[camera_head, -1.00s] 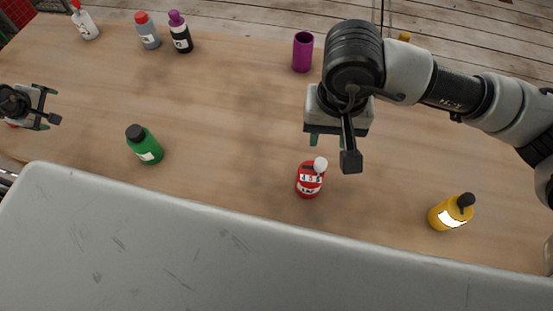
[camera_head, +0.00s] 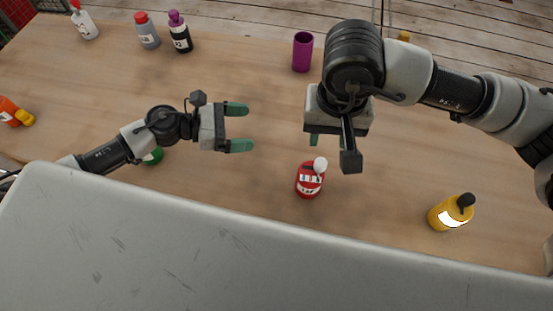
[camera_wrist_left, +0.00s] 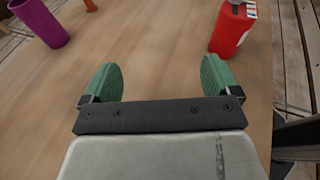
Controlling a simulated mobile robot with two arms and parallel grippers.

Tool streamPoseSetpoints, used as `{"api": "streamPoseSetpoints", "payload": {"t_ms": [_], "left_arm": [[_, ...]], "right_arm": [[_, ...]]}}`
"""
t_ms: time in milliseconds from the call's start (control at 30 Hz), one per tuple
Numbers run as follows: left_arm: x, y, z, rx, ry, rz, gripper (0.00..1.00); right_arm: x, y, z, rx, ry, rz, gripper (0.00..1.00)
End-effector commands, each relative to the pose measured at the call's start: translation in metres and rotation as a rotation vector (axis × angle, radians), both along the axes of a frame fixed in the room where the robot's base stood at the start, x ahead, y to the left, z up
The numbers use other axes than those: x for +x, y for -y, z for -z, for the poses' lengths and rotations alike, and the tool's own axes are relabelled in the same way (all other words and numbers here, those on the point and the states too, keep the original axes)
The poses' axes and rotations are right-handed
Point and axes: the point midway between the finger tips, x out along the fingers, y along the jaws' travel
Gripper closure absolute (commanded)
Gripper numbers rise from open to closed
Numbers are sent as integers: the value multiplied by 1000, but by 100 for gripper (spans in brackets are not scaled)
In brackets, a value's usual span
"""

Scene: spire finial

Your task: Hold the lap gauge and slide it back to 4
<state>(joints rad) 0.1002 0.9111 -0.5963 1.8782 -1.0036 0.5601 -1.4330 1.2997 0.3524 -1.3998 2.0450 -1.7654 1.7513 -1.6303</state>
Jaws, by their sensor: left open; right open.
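The lap gauge looks to be the small red device (camera_head: 309,184) with a white knob on top and a row of white number windows, standing on the table near its front edge. The digits are too small to read surely. It also shows in the left wrist view at the upper right (camera_wrist_left: 230,32), partly cut off. My left gripper (camera_head: 246,127) is open and empty, left of the red device and apart from it; its green fingers (camera_wrist_left: 160,72) point right in the head view. My right gripper (camera_head: 332,152) is open just above and right of the device, with nothing seen in it.
A purple cup (camera_head: 302,52) stands behind. A yellow bottle (camera_head: 447,214) is at the front right. A green bottle (camera_head: 152,157) is mostly hidden by my left arm. An orange bottle (camera_head: 10,111) is at the left edge, and several bottles stand at the back left.

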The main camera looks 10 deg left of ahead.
Motion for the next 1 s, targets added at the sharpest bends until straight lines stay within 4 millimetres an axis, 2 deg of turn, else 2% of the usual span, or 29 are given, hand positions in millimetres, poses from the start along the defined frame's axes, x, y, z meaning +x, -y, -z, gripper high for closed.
{"api": "streamPoseSetpoints", "payload": {"t_ms": [33, 100, 233, 400, 533, 667, 933, 967, 1000], "left_arm": [[-15, 27, -3, -57, -8, 43, 9], [-34, 55, -9, -116, -4, 92, 9], [-65, 90, -21, -203, 38, 144, 9], [-81, 100, -26, -235, 93, 152, 9], [-83, 101, -19, -237, 104, 151, 9], [-83, 101, -1, -237, 102, 150, 9], [-83, 101, 53, -236, 101, 149, 9], [-83, 103, 57, -238, 102, 151, 9], [-79, 113, 53, -241, 109, 153, 9]], "right_arm": [[0, 0, 0, 0, 0, 0, 57], [0, 0, 0, 0, 0, 0, 57], [0, 0, 0, 0, 0, 0, 57], [0, 0, 0, 0, 0, 0, 57], [0, 0, 0, 0, 0, 0, 57], [0, 0, 0, 0, 0, 0, 57], [0, 0, 0, 0, 0, 0, 57], [0, 0, 0, 0, 0, 0, 57], [0, 0, 0, 0, 0, 0, 57]]}}
